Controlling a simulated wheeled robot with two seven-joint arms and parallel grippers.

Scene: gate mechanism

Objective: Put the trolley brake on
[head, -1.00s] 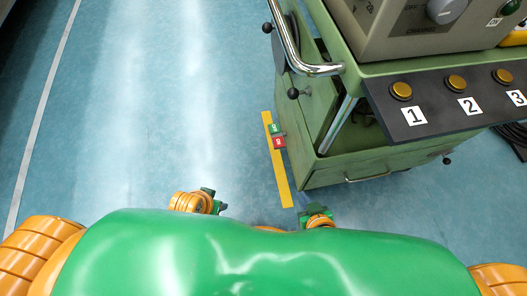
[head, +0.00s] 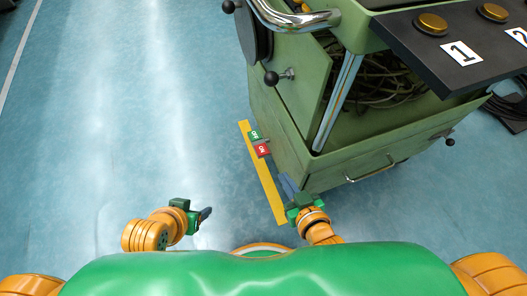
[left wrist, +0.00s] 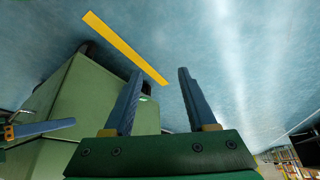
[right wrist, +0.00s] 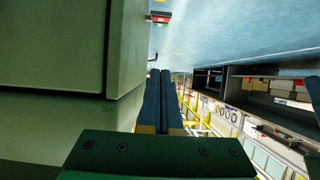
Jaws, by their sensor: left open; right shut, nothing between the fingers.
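The trolley's brake is a pair of small tabs low on the green trolley's (head: 290,120) left side, one green (head: 255,136) and one red with white lettering (head: 262,150). The red tab also shows in the right wrist view (right wrist: 160,18). I cannot tell which tab is pressed down. My right gripper (head: 287,184) is shut and empty, beside the trolley's lower near corner, short of the tabs. Its closed fingers show in the right wrist view (right wrist: 159,73). My left gripper (head: 208,212) is open and empty over the floor, left of the trolley; its spread fingers show in the left wrist view (left wrist: 161,74).
A yellow floor strip (head: 268,188) runs along the trolley's left side. A chrome handle (head: 290,18) and black knobs (head: 271,78) jut out above the tabs. A button panel (head: 450,45) overhangs at right. Blue floor (head: 120,120) to the left is clear.

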